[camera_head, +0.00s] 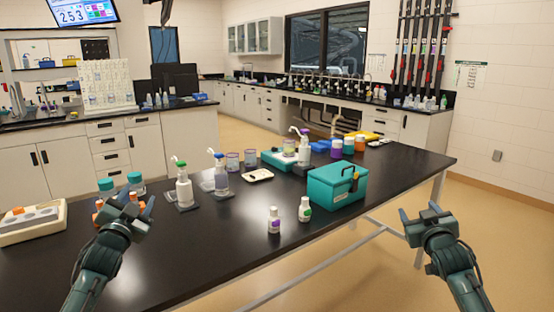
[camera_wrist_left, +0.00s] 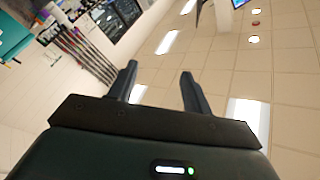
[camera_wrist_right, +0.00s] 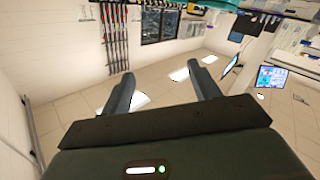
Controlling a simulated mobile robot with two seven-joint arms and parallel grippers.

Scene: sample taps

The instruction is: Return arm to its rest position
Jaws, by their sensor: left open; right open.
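My left gripper (camera_head: 132,207) is raised over the left part of the black table (camera_head: 245,243). Its two fingers stand apart with nothing between them, as the left wrist view (camera_wrist_left: 158,82) also shows. My right gripper (camera_head: 422,214) is held beyond the table's right front edge, over open floor. Its fingers are also apart and empty in the right wrist view (camera_wrist_right: 165,88). Both grippers point upward, and both wrist views look toward the ceiling and walls.
A teal box (camera_head: 337,186) and two small bottles, one purple-labelled (camera_head: 274,220) and one green-labelled (camera_head: 305,209), stand on the table. Pump bottles (camera_head: 184,188) stand further left. A tray (camera_head: 32,222) lies at far left. The table's front middle is clear.

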